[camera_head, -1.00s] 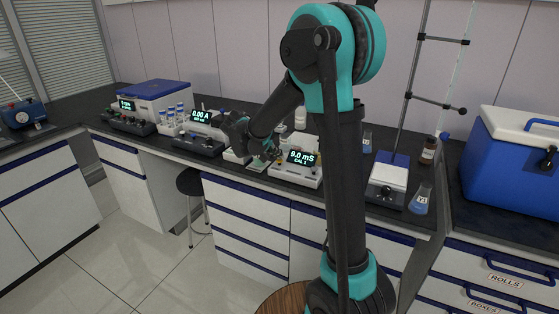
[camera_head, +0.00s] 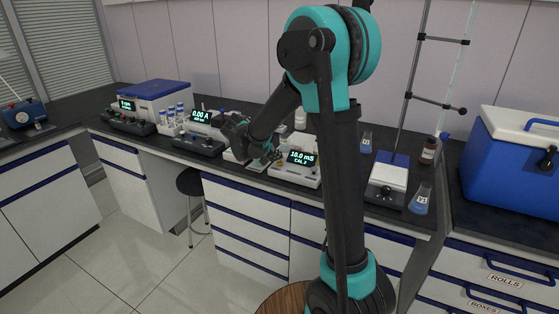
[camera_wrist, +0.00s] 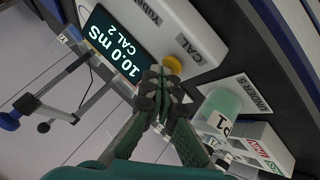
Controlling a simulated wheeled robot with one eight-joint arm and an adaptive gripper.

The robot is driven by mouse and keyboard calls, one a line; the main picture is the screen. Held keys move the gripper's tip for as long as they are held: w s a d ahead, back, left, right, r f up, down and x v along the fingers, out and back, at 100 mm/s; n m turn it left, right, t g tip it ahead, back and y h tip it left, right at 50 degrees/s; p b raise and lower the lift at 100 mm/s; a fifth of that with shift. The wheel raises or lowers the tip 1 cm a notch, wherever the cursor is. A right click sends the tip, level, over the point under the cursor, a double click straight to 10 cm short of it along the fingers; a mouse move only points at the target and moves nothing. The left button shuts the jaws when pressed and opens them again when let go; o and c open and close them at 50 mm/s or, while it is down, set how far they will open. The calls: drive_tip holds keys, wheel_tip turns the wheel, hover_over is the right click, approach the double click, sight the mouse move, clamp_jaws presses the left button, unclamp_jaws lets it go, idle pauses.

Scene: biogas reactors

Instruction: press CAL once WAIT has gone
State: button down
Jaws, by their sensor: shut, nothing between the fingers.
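The meter (camera_head: 296,175) is a white bench box on the dark bench. Its black display (camera_head: 302,158) reads 10.0 mS with CAL 2 below, and no WAIT shows. In the wrist view the display (camera_wrist: 115,45) reads the same. A round yellow button (camera_wrist: 173,63) sits beside the printed CAL label (camera_wrist: 189,44). My gripper (camera_wrist: 161,78) is shut and empty, its tips right at the button's edge; I cannot tell whether they touch it. In the head view my gripper (camera_head: 270,155) is small and dark, just left of the display.
A pale green-topped vessel (camera_wrist: 222,103) and a card reading UNDER 5 (camera_wrist: 243,94) lie close to my gripper. A stirrer plate (camera_head: 388,182) and a flask (camera_head: 421,199) stand to the right. A second instrument (camera_head: 198,146) stands to the left.

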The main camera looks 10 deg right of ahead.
sight(278, 163)
drive_tip(key=shift+r, duration=0.1)
idle(0.3)
drive_tip(key=shift+r, duration=1.2)
drive_tip(key=shift+r, duration=0.1)
drive_tip(key=shift+r, duration=2.4)
drive_tip(key=s+d+f+y, duration=0.1)
drive_tip(key=s+f, duration=0.4)
drive_tip(key=s, duration=0.5)
drive_tip(key=s+d+f+n+y, duration=0.1)
drive_tip(key=s+f+y, duration=0.3)
drive_tip(key=s, duration=0.6)
drive_tip(key=s+d+f+g+y, duration=0.1)
drive_tip(key=s+d+f+y, duration=0.1)
drive_tip(key=s+f, duration=0.6)
drive_tip(key=shift+s+d+n, duration=0.35)
drive_tip(key=shift+s+n, duration=0.05)
drive_tip(key=shift+s, duration=0.6)
